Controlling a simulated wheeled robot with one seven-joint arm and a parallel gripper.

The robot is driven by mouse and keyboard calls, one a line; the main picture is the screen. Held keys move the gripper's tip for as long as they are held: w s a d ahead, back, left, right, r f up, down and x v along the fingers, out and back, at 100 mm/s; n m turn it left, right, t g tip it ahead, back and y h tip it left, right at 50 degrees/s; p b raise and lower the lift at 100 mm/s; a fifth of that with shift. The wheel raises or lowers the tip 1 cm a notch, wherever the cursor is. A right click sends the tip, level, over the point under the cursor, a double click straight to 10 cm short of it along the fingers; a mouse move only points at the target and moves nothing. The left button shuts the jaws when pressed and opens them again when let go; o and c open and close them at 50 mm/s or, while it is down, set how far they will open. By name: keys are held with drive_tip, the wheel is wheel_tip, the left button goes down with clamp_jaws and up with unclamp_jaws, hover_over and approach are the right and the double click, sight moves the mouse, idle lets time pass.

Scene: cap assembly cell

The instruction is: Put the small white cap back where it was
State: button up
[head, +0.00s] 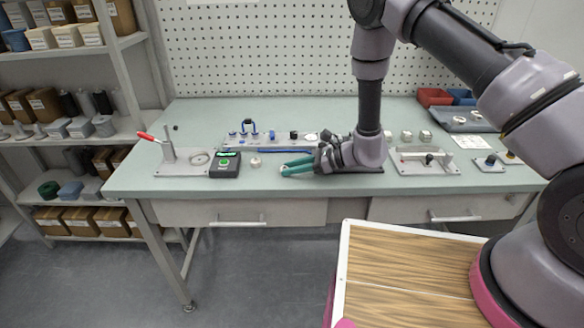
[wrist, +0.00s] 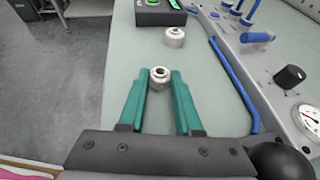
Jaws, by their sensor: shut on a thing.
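My gripper (wrist: 159,76) has teal fingers and is shut on a small white cap (wrist: 159,80) with a dark hole in its top. The fingertips sit on either side of the cap, over the bench top. In the head view my gripper (head: 284,168) reaches left, low over the middle of the bench, and the held cap cannot be made out there. A second whitish cap (wrist: 174,37) stands apart on the bench beyond the fingertips; it also shows in the head view (head: 255,162).
A black box with a green button (head: 225,164) and a red-levered fixture (head: 170,155) stand to the left. A blue bar (wrist: 235,85) and a panel with a knob (wrist: 290,77) and gauge (wrist: 311,118) lie to the right in the wrist view. Another fixture (head: 425,160) is at right.

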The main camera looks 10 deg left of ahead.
drive_tip(key=o, duration=0.8)
drive_tip(key=shift+o, duration=0.2)
drive_tip(key=shift+w+d+r, duration=0.1)
drive_tip(key=v, duration=1.1)
drive_tip(key=shift+d+r, duration=0.1)
drive_tip(key=shift+d, duration=0.3)
drive_tip(key=s+d+r+n+g+h, duration=0.1)
drive_tip(key=s+d+r+n, duration=0.2)
drive_tip(key=r, duration=0.8)
drive_tip(key=d+r+n+g+h, duration=0.1)
drive_tip(key=d+r+n, duration=0.25)
drive_tip(key=r, duration=0.75)
drive_tip(key=s+d+r+n+t+h, duration=0.3)
drive_tip(key=d+r, duration=0.5)
drive_tip(key=d, duration=0.3)
drive_tip(key=s+d+r+n+t+h, duration=0.4)
drive_tip(key=s+d+r+t+h, duration=0.2)
drive_tip(key=d, duration=0.5)
wheel_tip(320, 180, up, 4)
drive_tip(key=shift+s+d+f+t, duration=0.2)
drive_tip(key=shift+s+d+t, duration=0.15)
drive_tip(key=shift+s, duration=0.7)
